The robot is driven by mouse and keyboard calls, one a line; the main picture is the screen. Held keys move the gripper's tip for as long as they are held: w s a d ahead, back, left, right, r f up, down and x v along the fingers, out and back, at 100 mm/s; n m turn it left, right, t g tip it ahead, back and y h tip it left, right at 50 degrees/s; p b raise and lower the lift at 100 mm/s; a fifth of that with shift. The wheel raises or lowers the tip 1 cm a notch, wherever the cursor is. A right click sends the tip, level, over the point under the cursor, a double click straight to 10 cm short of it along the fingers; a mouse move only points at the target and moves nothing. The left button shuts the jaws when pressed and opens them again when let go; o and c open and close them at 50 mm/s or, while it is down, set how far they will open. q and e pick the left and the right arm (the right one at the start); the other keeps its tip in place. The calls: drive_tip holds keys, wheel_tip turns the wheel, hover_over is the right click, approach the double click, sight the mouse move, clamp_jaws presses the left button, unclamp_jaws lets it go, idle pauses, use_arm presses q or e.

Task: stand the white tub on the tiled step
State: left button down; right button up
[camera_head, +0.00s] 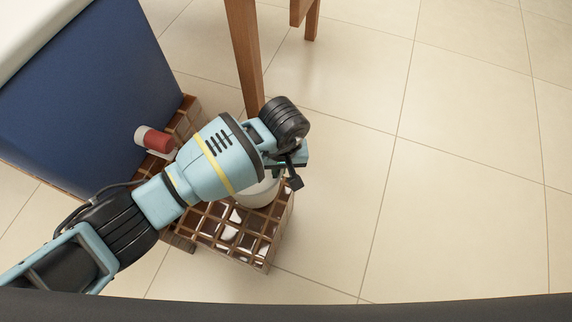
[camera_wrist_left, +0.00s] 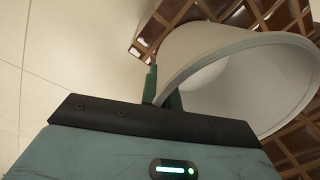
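The white tub (camera_head: 262,193) shows in the head view partly hidden under my left gripper (camera_head: 292,170). In the left wrist view the tub (camera_wrist_left: 285,75) is large, with its open rim toward the camera. The left gripper's green fingers (camera_wrist_left: 162,88) are on either side of the tub's wall at the rim, one outside and one inside, closed on it. The tiled step (camera_head: 268,250), a brown lattice with dark and white tiles, lies below the tub; it also shows behind the tub in the wrist view (camera_wrist_left: 178,15). Whether the tub touches the step is hidden. My right gripper is out of view.
A red and white cylinder (camera_head: 156,140) lies at the left beside a blue block (camera_head: 85,95) with a pale top. A wooden leg (camera_head: 243,50) stands behind the gripper. The tiled floor (camera_head: 450,200) to the right is clear.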

use_arm(q)
drive_tip(key=shift+s+a+p, duration=0.25)
drive_tip(key=shift+a+p, duration=0.3)
drive_tip(key=shift+a, duration=0.65)
drive_tip(key=shift+s+a+p, duration=0.15)
drive_tip(key=shift+a+p, duration=0.2)
drive_tip(key=shift+a, duration=0.5)
drive_tip(key=shift+s+a+p, duration=0.15)
drive_tip(key=shift+a+p, duration=0.3)
drive_tip(key=shift+a, duration=0.65)
drive_tip(key=shift+s+a+f, duration=0.1)
drive_tip(key=shift+s+a, duration=0.05)
drive_tip(key=shift+a, duration=0.65)
drive_tip(key=shift+a+p, duration=0.2)
drive_tip(key=shift+p, duration=0.1)
drive_tip(key=shift+f, duration=0.3)
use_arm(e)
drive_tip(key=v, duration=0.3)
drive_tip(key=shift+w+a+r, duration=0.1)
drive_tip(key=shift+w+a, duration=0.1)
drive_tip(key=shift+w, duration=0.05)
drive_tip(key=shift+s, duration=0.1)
